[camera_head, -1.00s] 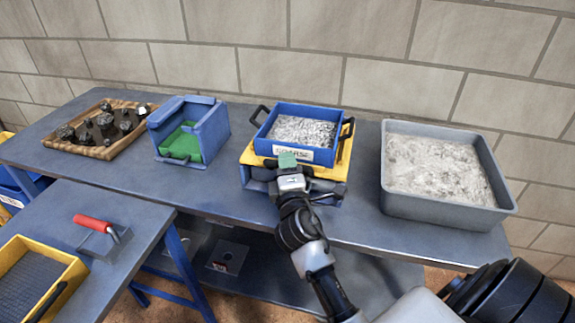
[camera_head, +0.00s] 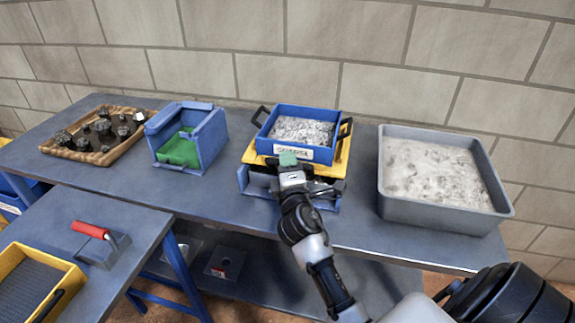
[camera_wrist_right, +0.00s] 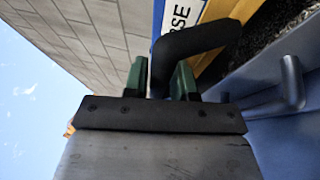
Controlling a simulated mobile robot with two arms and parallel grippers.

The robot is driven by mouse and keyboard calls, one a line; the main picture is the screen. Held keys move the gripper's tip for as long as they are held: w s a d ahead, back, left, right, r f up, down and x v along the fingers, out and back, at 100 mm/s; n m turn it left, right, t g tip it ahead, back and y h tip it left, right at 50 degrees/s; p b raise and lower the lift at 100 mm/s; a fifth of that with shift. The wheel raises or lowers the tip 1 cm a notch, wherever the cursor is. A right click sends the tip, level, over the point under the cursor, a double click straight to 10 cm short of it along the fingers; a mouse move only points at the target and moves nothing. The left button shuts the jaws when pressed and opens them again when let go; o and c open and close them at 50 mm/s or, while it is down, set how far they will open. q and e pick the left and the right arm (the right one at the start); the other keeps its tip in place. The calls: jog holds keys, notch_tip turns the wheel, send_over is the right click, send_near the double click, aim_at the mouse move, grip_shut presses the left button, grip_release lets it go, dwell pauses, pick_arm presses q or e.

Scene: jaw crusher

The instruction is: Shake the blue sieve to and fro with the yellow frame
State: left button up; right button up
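The blue sieve (camera_head: 322,162) holds grey gravel and sits level on the yellow frame (camera_head: 342,163). It has black side handles and a white label on its front. The frame rests over a blue base (camera_head: 330,202) on the back table. My right gripper (camera_head: 288,160) is at the front of the frame, just below the label. In the right wrist view its green fingertips (camera_wrist_right: 160,78) are shut on a black curved handle (camera_wrist_right: 200,38) next to the yellow edge. The handle's attachment is partly hidden. My left gripper is out of view.
A grey tray of pale powder (camera_head: 388,205) stands to the right of the sieve. To the left are a blue box with a green inside (camera_head: 208,135) and a wooden tray of dark rocks (camera_head: 97,158). A brick wall (camera_head: 300,60) stands close behind the table.

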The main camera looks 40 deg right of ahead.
jog(key=b+v, duration=0.2)
jog(key=v, duration=0.8)
jog(key=shift+s+f, duration=0.15)
jog(key=shift+s, duration=0.2)
jog(key=shift+a, duration=0.15)
